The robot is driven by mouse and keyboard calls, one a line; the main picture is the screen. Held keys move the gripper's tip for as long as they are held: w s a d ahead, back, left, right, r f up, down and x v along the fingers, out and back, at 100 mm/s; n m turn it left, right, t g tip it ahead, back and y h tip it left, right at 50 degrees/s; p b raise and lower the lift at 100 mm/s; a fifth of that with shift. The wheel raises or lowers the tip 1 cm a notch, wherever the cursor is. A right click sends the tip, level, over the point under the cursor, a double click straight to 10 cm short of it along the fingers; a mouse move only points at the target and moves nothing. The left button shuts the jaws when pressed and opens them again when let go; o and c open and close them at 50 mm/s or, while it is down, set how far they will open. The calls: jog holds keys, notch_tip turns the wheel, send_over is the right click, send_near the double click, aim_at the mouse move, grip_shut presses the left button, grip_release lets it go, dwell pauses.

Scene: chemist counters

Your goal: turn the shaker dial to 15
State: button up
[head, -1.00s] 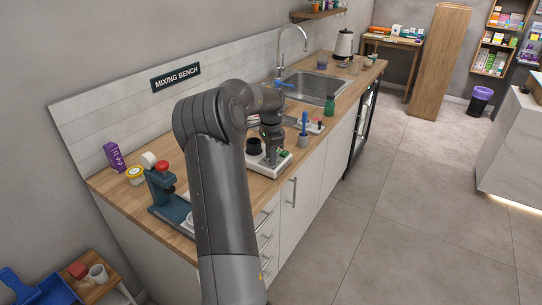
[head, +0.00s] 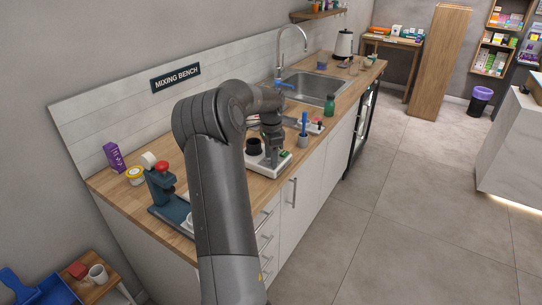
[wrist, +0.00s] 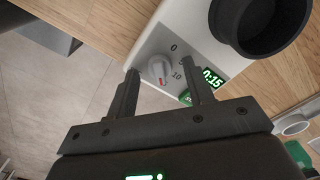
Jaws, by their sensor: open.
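The shaker is a white box (head: 270,166) with a dark round cup holder (wrist: 262,22) on top, standing on the wooden bench. In the wrist view its light grey dial (wrist: 158,68) has a red mark on its face, with the numbers 0, 5 and 10 printed beside it. The green display (wrist: 212,77) reads 0:15. My gripper (wrist: 160,70) is open, with one finger on each side of the dial. I cannot tell whether either finger touches it. In the head view my gripper (head: 273,155) is over the shaker and hides part of it.
A green button (wrist: 186,97) sits near the right finger. On the bench (head: 117,190) a blue-green device with a red knob (head: 162,166) stands left of my arm. A blue pestle in a grey cup (head: 303,140) and a green bottle (head: 330,105) stand beyond the shaker.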

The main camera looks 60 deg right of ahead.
notch_tip(320, 180, up, 11)
dwell(0.6)
jog(key=shift+f, duration=0.15)
jog(key=shift+m, duration=0.6)
notch_tip(320, 180, down, 11)
jog(key=shift+r, duration=0.1)
